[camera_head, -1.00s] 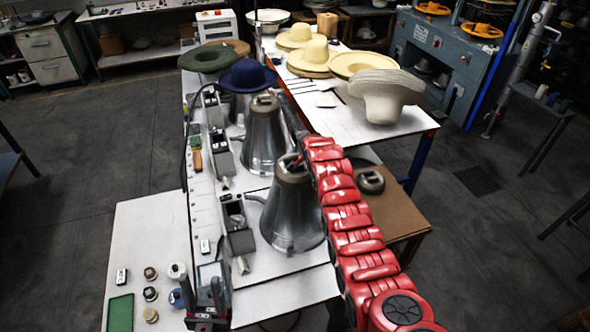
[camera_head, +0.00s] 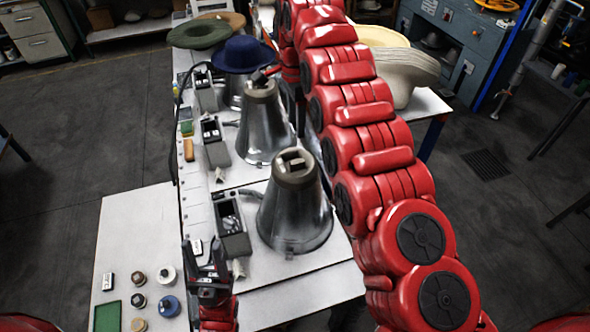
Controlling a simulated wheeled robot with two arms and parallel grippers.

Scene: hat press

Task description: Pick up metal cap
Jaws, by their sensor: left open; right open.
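The front metal cone-shaped cap (camera_head: 290,215) stands upright on the white bench, with a slotted dark top. A second metal cone (camera_head: 262,135) stands behind it. A third metal piece (camera_head: 232,92) is partly hidden under a blue hat. My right gripper (camera_head: 262,77) is at the top of the second cone, partly hidden by my red arm; I cannot tell whether it touches. My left gripper (camera_head: 205,255) is open and empty, left of the front cone and clear of it.
Small control boxes (camera_head: 232,222) line the bench left of the cones. Several small round pieces (camera_head: 168,305) and a green pad (camera_head: 107,317) lie on the front left table (camera_head: 125,220). A blue hat (camera_head: 242,55), a green hat (camera_head: 198,33) and pale hats (camera_head: 415,70) are at the back.

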